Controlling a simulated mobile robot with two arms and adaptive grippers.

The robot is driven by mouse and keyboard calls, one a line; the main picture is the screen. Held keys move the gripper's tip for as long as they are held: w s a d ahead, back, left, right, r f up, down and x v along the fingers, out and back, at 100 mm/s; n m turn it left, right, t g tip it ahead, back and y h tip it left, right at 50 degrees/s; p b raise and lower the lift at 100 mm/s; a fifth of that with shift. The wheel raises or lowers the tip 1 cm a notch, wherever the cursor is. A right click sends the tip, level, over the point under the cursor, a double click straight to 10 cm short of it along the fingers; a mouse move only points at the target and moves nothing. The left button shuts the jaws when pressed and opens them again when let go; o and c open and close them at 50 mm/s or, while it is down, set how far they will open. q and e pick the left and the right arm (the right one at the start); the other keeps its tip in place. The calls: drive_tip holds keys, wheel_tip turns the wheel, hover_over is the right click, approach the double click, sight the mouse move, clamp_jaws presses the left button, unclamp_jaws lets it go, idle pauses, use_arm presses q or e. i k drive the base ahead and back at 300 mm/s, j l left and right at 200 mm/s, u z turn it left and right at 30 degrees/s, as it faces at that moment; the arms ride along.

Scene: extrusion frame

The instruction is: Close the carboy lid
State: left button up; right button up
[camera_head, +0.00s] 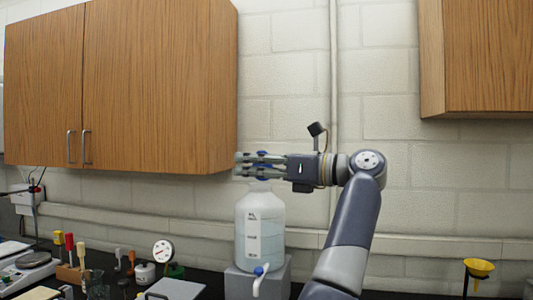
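The carboy (261,228) is a white translucent bottle with printed labels and a blue-and-white spigot (260,273) low on its front. It stands upright on a grey block (240,283). The fingers lie one above the other with a narrow gap. Small blue patches (263,153) show at the fingers; I cannot tell whether they are the lid or gripper parts. The fingers hide the carboy's mouth. I cannot tell whether they hold anything.
Wooden wall cabinets (150,85) hang at the upper left and upper right (490,60). The dark bench holds a dial gauge (163,251), a grey flat-topped item (172,289) and several small tools at left. A yellow funnel (479,268) stands far right.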

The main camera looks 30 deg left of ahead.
sight(269, 165)
drive_tip(key=i+j, duration=0.25)
drive_tip(key=i, duration=0.25)
drive_tip(key=i+j, duration=0.2)
drive_tip(key=i, duration=0.25)
drive_tip(key=i+j, duration=0.25)
drive_tip(key=i, duration=0.25)
